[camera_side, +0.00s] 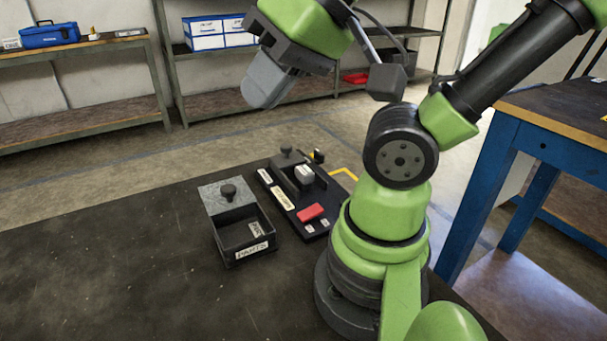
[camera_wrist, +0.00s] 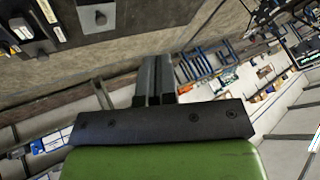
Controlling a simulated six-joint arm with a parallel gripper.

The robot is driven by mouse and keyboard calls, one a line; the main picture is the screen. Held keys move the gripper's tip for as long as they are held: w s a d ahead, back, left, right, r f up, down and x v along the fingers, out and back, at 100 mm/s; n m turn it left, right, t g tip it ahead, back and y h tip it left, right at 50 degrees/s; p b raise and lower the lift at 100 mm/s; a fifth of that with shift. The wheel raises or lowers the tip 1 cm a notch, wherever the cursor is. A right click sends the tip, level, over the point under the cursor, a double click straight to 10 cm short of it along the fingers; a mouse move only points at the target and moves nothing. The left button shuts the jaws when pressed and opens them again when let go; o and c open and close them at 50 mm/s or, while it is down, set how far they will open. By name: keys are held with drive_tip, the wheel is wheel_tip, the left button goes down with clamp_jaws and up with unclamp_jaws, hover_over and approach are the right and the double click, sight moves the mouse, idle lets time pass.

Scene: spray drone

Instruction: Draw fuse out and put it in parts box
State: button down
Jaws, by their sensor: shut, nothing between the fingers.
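The parts box (camera_side: 243,250) is a black open-topped box labelled "PARTS" on the dark table. Its grey lid (camera_side: 212,198) with a black knob sits at its back, leaving the front open. A black board (camera_side: 264,181) stands beside it and bears a pale block (camera_side: 304,173), a red block (camera_side: 311,212) and black knobs. I cannot tell for sure which piece is the fuse. My gripper (camera_side: 266,84) is shut and empty, raised well above and behind the board. Its closed fingers show in the wrist view (camera_wrist: 155,78), with part of the board (camera_wrist: 30,47) at upper left.
The front and left of the dark table (camera_side: 120,270) are clear. A blue-legged workbench (camera_side: 490,190) stands at the right. Shelves with a blue case (camera_side: 50,35) and white-blue boxes (camera_side: 215,33) stand at the back, beyond open floor.

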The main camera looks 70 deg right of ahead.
drive_tip(key=c, duration=1.3)
unclamp_jaws()
drive_tip(key=shift+w, duration=0.1)
drive_tip(key=o, duration=0.8)
drive_tip(key=w+d+m, duration=0.1)
drive_tip(key=m, duration=0.1)
drive_tip(key=w+d+f+m+g+h, duration=0.1)
drive_tip(key=w+d+m, duration=0.1)
drive_tip(key=shift+d, duration=0.15)
drive_tip(key=w+d+f+m+g+h, duration=0.25)
drive_tip(key=w+d+f+m, duration=0.2)
drive_tip(key=d+m, duration=0.45)
drive_tip(key=s+d+f+m+g, duration=0.1)
drive_tip(key=d+f+m, duration=0.2)
drive_tip(key=d+f, duration=0.1)
drive_tip(key=s+d+f+m+g+y, duration=0.1)
drive_tip(key=d+f+m, duration=0.2)
drive_tip(key=d+f, duration=0.1)
drive_tip(key=s+d+f+m+g, duration=0.1)
drive_tip(key=s+d+f+m, duration=0.1)
drive_tip(key=d+f+m, duration=0.1)
drive_tip(key=shift+s+d+f+m+g, duration=0.15)
drive_tip(key=shift+d+f, duration=0.15)
drive_tip(key=shift+d, duration=0.25)
drive_tip(key=shift+w+d+f+m+g, duration=0.15)
drive_tip(key=shift+d+f, duration=0.1)
drive_tip(key=shift+d, duration=0.3)
drive_tip(key=shift+s+d+f+y, duration=0.2)
drive_tip(key=shift+s+f+y, duration=0.05)
drive_tip(key=shift+s+f, duration=0.05)
